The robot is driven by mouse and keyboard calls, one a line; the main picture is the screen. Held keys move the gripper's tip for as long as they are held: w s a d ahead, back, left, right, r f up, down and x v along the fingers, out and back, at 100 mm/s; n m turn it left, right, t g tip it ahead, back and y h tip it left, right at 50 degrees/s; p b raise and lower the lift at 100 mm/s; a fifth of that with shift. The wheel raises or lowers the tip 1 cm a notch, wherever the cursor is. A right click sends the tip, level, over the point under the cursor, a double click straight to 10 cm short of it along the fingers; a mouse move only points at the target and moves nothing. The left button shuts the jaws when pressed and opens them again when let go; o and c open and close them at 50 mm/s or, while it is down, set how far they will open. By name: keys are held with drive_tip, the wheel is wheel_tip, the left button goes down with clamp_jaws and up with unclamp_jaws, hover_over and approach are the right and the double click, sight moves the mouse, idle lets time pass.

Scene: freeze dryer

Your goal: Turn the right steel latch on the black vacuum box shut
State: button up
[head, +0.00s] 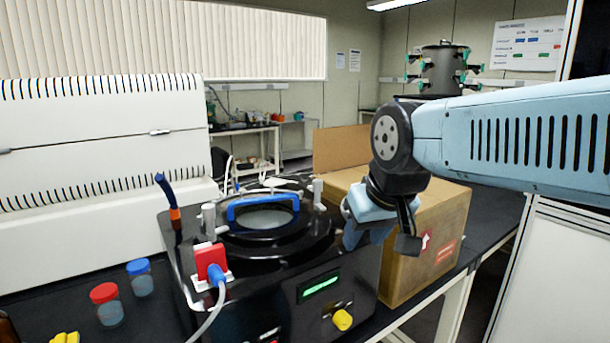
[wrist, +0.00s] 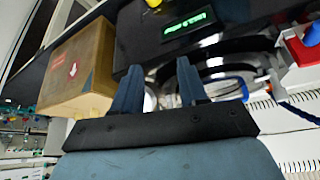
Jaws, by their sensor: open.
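The black vacuum box (head: 365,285) stands on the bench, its round lid topped by a blue handle (head: 262,203). The right steel latch (head: 318,193) stands upright at the lid's right rim; the left latch (head: 209,220) stands at its left. My gripper (head: 379,240) is open and empty, to the right of the right latch and apart from it in the head view. In the wrist view my open fingers (wrist: 158,76) point toward the box, with a pale shiny piece between them that may be the right latch.
A cardboard box (head: 430,240) stands close to the right of the vacuum box, beside my gripper. A red block with a blue plug (head: 210,262) sits at the front left. A yellow knob (head: 343,320) and green display (head: 320,287) are on the front. Capped jars (head: 107,304) stand left.

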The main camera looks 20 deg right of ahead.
drive_tip(key=shift+o, duration=1)
drive_tip(key=shift+r, duration=0.1)
wheel_tip(320, 180, up, 14)
drive_tip(key=r+n+g, duration=0.1)
drive_tip(key=n+g, duration=0.5)
drive_tip(key=n, duration=0.4)
hover_over(318, 180)
wheel_tip(318, 180, down, 14)
drive_tip(key=shift+f, duration=0.15)
drive_tip(key=shift+c, duration=0.4)
